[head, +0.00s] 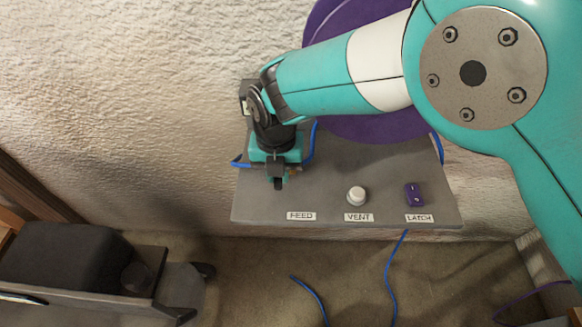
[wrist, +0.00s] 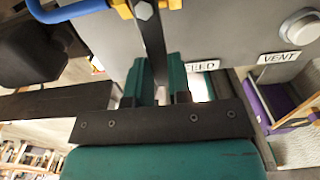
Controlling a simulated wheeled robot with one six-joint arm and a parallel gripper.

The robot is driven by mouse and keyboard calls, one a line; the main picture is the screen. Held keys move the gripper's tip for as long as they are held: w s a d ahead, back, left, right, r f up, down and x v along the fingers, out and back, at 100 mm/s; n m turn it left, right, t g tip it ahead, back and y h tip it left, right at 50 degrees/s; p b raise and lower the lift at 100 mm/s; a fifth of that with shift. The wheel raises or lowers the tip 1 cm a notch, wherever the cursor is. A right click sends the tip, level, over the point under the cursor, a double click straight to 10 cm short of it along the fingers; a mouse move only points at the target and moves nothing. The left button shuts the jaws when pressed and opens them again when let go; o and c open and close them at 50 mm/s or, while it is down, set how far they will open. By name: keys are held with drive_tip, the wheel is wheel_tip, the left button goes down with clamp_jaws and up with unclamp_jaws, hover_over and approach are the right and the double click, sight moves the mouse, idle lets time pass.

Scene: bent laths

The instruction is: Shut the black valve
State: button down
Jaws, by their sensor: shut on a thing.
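The black valve's lever (wrist: 152,40) shows in the wrist view as a flat dark bar. It runs from a bolted pivot on a brass-yellow fitting at the top down between my fingers. My gripper (wrist: 160,80) is shut on this lever, with one teal finger on each side. In the head view my gripper (head: 277,176) reaches down over the left part of the grey panel, above the FEED label (head: 301,216). My wrist and gripper hide most of the valve body there.
The grey panel (head: 340,190) also carries a white round VENT knob (head: 357,196) and a purple LATCH switch (head: 414,194). A large purple disc (head: 365,125) stands behind it. Blue cables (head: 391,275) hang below. A dark object (head: 65,257) stands at the lower left.

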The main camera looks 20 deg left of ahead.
idle(0.4)
drive_tip(key=c, duration=1)
unclamp_jaws()
drive_tip(key=shift+c, duration=0.2)
drive_tip(key=shift+r, duration=0.1)
wheel_tip(320, 180, up, 17)
drive_tip(key=b, duration=0.1)
drive_tip(key=shift+r, duration=0.15)
drive_tip(key=shift+d, duration=0.1)
